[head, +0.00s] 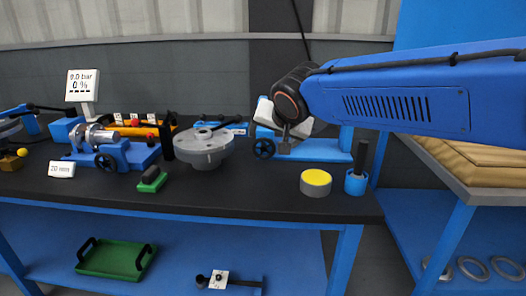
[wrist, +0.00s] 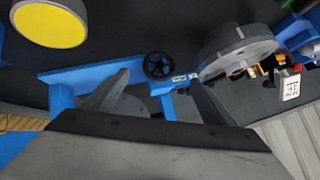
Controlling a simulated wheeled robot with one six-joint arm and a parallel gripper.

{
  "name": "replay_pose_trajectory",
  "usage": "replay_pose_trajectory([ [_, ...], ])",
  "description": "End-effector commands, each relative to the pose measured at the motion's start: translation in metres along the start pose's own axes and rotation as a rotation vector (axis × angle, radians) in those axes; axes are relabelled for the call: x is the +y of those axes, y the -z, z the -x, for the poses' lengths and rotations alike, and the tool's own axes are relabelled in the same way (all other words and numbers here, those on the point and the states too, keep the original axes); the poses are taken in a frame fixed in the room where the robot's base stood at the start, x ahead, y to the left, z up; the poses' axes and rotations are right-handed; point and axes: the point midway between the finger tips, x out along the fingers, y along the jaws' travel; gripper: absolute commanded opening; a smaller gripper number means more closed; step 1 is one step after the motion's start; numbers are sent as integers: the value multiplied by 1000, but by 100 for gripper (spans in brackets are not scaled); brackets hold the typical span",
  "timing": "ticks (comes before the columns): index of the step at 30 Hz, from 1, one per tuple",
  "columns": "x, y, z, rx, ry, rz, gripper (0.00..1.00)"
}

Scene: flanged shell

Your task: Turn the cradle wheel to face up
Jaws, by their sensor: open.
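The cradle wheel is a small black handwheel (head: 263,148) at the left end of the blue cradle (head: 322,151) on the bench. In the wrist view the wheel (wrist: 159,65) shows spokes and sits on the blue cradle frame (wrist: 88,72), just beyond my fingertips. My gripper (head: 284,147) is over the cradle, right of the wheel in the head view. In the wrist view my gripper (wrist: 158,90) is open, with its two fingers apart. A grey round part shows between the fingers, partly hidden. I cannot tell whether the fingers touch anything.
A grey flanged shell (head: 203,148) stands left of the cradle. A yellow-topped round block (head: 315,183) and a blue cup with a dark handle (head: 356,182) stand at the right front. A green block (head: 152,180) lies left. The bench front centre is clear.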

Motion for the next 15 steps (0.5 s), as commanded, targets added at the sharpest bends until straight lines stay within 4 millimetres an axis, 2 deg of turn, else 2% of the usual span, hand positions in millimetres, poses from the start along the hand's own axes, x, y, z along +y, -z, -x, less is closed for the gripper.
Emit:
replay_pose_trajectory([
  [1,1,0,-11,-2,-2,0,79],
  [15,1,0,-93,-1,-2,1,79],
])
